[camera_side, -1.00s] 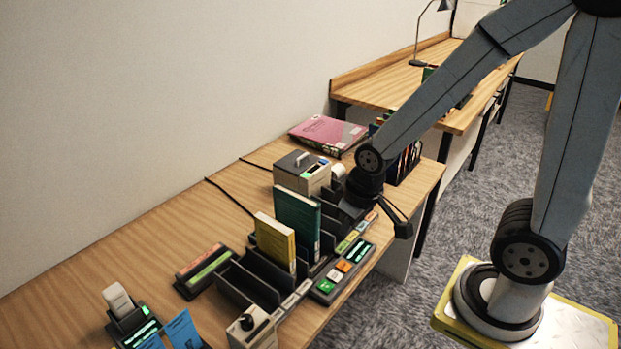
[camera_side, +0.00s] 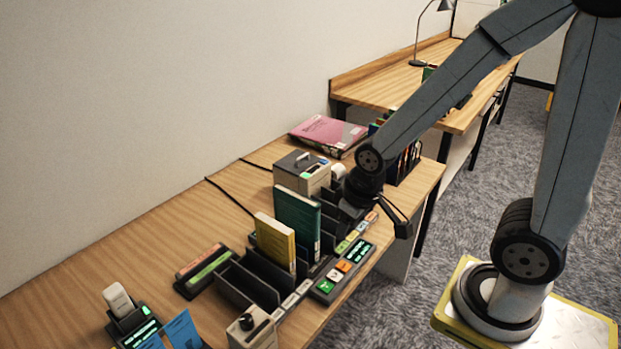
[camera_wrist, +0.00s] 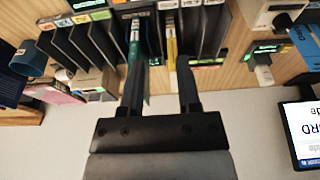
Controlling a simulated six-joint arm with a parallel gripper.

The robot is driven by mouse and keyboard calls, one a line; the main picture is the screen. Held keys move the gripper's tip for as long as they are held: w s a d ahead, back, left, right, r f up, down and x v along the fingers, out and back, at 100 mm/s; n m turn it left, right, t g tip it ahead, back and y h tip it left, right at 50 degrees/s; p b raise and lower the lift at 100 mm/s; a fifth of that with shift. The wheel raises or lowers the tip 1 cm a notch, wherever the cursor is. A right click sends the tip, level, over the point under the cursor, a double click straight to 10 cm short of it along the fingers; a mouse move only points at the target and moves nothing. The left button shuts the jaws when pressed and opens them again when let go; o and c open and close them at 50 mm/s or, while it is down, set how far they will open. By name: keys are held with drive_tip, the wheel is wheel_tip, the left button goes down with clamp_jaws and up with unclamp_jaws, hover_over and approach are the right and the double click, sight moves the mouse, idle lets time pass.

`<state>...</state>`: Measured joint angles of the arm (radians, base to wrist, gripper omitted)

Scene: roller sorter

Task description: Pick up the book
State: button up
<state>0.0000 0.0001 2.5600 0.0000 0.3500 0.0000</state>
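A teal book (camera_side: 297,222) and a yellow book (camera_side: 275,242) stand upright in slots of the black divided rack (camera_side: 246,287) on the wooden desk. In the wrist view, the teal book (camera_wrist: 135,52) lines up with my left finger and the yellow book (camera_wrist: 171,42) shows beyond the gap, nearer the right finger. My gripper (camera_wrist: 158,72) is open, its fingers wide apart with nothing held.
A beige device (camera_side: 301,175) stands behind the rack, and a pink book (camera_side: 327,132) lies beyond it. A lit button panel (camera_side: 343,272) runs along the desk's front edge. A small knobbed box (camera_side: 252,329) stands at the rack's near end. The desk's left part is mostly clear.

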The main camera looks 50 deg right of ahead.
drive_tip(key=shift+o, duration=1.3)
drive_tip(key=t+h, duration=0.1)
drive_tip(key=t, duration=0.3)
approach(297, 195)
drive_tip(key=shift+w+f, duration=0.2)
drive_tip(key=shift+f, duration=0.75)
drive_tip(key=shift+w+f, duration=0.4)
drive_tip(key=shift+w, duration=0.35)
drive_tip(key=shift+w+d+f+g+y, duration=0.35)
drive_tip(key=shift+w+f+y, duration=0.15)
drive_tip(key=shift+f, duration=0.15)
drive_tip(key=shift+f, duration=0.2)
drive_tip(key=shift+x, duration=1.05)
